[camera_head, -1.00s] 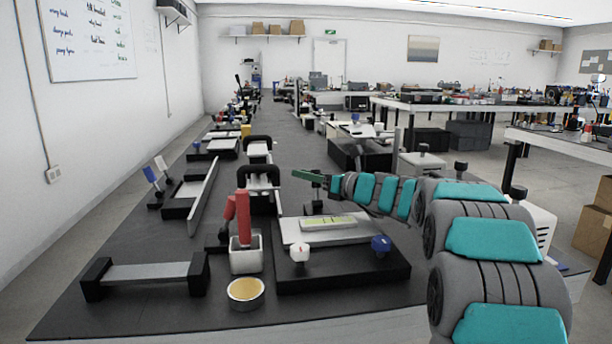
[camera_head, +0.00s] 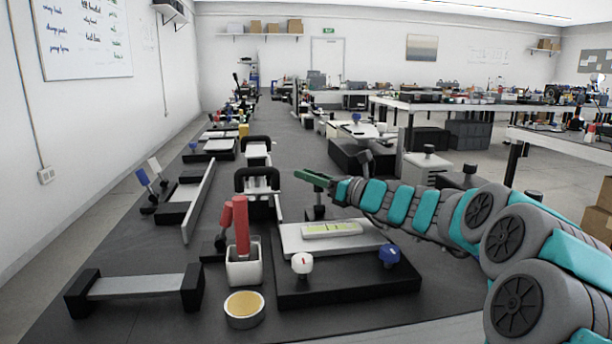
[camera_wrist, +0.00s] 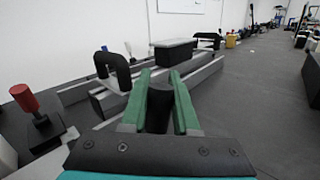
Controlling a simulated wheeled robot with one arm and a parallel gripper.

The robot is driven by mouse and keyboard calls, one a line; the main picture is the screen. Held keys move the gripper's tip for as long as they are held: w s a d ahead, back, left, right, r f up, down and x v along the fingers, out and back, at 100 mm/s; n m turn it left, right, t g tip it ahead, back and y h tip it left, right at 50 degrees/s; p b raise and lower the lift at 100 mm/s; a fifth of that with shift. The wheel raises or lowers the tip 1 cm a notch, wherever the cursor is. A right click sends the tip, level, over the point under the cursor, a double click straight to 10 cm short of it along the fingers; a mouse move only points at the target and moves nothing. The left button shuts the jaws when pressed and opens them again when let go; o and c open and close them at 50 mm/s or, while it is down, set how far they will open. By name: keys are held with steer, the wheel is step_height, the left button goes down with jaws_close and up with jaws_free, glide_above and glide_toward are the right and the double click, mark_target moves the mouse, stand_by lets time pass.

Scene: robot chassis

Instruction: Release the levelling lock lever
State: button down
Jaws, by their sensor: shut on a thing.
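The levelling fixture is a black base (camera_head: 350,288) with a light grey plate (camera_head: 355,243) on top. A yellow-green spirit level (camera_head: 331,230) lies on the plate. A white knob (camera_head: 302,263) and a blue knob (camera_head: 389,255) stand at its front. A dark upright lever (camera_head: 319,207) stands behind the plate. My gripper (camera_head: 308,176) is at the lever's top, with its green fingers pointing left. In the wrist view, my gripper (camera_wrist: 160,78) has a dark rounded piece (camera_wrist: 157,112), seemingly the lever's end, between its fingers. The lever's lower part is hidden there.
A white cup (camera_head: 244,265) with a red handle, a round tin (camera_head: 244,309) and a grey bar on black blocks (camera_head: 135,287) stand at the front left. A red-knobbed lever (camera_wrist: 25,100) shows at the wrist view's left.

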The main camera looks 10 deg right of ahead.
steer(key=shift+s+f, duration=0.1)
steer(key=shift+f, duration=0.05)
stand_by(0.3)
steer(key=c, duration=0.9)
jaws_free()
steer(key=shift+c, duration=0.2)
steer(key=shift+o, duration=1.4)
steer(key=shift+a, duration=0.15)
steer(key=v, duration=0.6)
steer(key=shift+s+d, duration=0.2)
steer(key=shift+d, duration=0.1)
steer(key=shift+s+d+f, duration=0.15)
steer(key=shift+s+d, duration=0.2)
steer(key=shift+s, duration=0.1)
